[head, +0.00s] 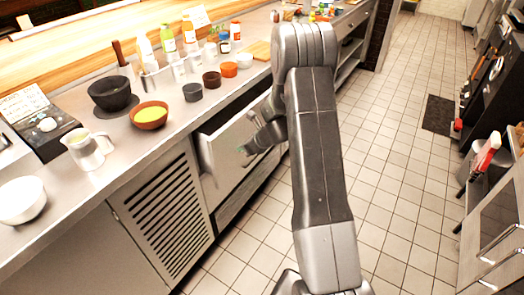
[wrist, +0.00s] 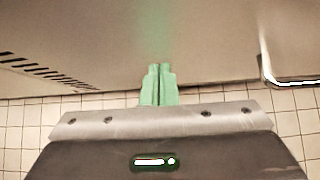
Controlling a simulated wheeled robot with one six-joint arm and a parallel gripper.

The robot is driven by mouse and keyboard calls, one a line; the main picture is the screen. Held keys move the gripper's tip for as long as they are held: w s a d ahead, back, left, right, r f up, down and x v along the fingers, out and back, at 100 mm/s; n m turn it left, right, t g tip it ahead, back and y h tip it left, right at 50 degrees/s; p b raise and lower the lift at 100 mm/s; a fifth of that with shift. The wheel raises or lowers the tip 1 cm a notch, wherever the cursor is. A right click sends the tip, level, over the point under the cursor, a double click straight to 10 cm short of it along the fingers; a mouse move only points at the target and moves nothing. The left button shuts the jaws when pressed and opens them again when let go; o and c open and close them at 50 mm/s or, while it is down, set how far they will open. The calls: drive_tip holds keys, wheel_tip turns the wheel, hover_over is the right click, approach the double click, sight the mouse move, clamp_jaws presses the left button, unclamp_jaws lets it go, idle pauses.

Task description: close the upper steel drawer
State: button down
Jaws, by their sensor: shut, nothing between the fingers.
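The upper steel drawer (head: 224,150) stands partly open under the counter in the head view, its front pulled out from the cabinet. My gripper (head: 246,150) is at the drawer's front face in the head view, partly covered by my own arm. In the wrist view my gripper (wrist: 160,71) has its green fingers together and empty. The fingertips point at a plain steel surface (wrist: 205,50), which looks like the drawer front. They are very close to it; I cannot tell whether they touch. A metal handle (wrist: 290,82) shows at the right of the wrist view.
A louvred cabinet door (head: 165,220) is left of the drawer. The counter (head: 120,180) above holds bowls (head: 150,115), cups and bottles. A steel unit with handles (head: 490,230) stands at the far right.

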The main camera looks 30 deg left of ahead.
sight(232, 140)
drive_tip(key=a+p, duration=0.3)
drive_tip(key=a, duration=0.7)
drive_tip(key=shift+w+r, duration=0.15)
drive_tip(key=shift+w, duration=0.05)
drive_tip(key=shift+r, duration=0.1)
drive_tip(key=d+b, duration=0.1)
drive_tip(key=d, duration=0.4)
drive_tip(key=shift+s+r, duration=0.1)
drive_tip(key=v, duration=0.9)
drive_tip(key=shift+d, duration=0.15)
